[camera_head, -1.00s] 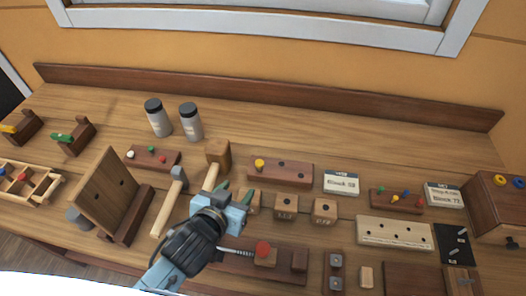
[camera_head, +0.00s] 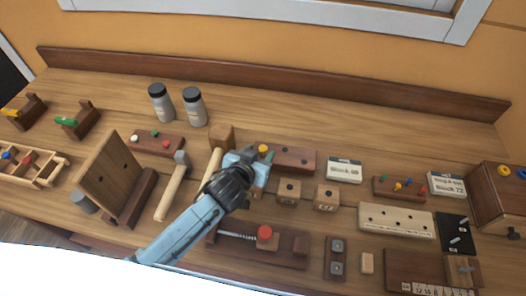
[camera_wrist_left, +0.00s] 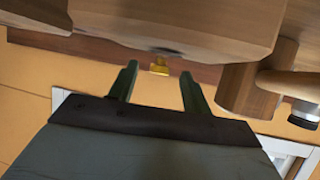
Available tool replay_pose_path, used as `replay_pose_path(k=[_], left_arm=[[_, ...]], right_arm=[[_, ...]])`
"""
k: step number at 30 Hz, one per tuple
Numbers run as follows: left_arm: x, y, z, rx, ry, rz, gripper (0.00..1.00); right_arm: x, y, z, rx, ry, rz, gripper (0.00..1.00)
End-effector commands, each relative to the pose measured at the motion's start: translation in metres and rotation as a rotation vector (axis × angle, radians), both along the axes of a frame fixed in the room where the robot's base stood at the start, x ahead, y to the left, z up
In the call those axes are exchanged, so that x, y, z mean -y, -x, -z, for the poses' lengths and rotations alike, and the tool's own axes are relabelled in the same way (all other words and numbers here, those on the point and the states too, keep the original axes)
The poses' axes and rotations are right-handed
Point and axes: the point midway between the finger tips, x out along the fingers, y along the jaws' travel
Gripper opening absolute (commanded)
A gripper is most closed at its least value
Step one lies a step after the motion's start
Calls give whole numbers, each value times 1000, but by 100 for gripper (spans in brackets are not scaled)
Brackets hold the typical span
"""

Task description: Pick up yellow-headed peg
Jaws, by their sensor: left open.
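A yellow-headed peg (camera_head: 263,148) stands in the brown holed block (camera_head: 298,157) near the table's middle, partly hidden by my gripper. My left gripper (camera_head: 252,154) is open, with its fingers pointing at the peg. In the left wrist view the yellow head (camera_wrist_left: 160,66) shows between the two green fingertips (camera_wrist_left: 159,72), a little beyond them. I cannot tell whether a finger touches it. The fingers hold nothing. My right gripper is not in view.
Wooden cubes (camera_head: 288,191) and a mallet (camera_head: 221,137) stand close to my left gripper. A rack (camera_head: 399,192) of coloured pegs is at the right, with a pale holed block (camera_head: 396,219) in front. Two jars (camera_head: 194,107) stand behind.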

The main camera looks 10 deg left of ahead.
Motion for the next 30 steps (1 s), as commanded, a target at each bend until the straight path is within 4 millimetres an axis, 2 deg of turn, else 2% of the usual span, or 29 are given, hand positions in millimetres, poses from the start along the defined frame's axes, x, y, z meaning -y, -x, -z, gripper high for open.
replay_pose_path(k=[3, 11, 22, 30], left_arm=[[2, -9, 5, -1, -1, 0, 49], [2, -10, 6, -1, 0, 0, 49], [2, -10, 5, -1, 0, 0, 1], [2, -10, 5, -1, 0, 0, 1]], right_arm=[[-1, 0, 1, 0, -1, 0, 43], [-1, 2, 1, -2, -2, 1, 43], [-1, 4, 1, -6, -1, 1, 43], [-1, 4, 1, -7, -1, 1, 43]])
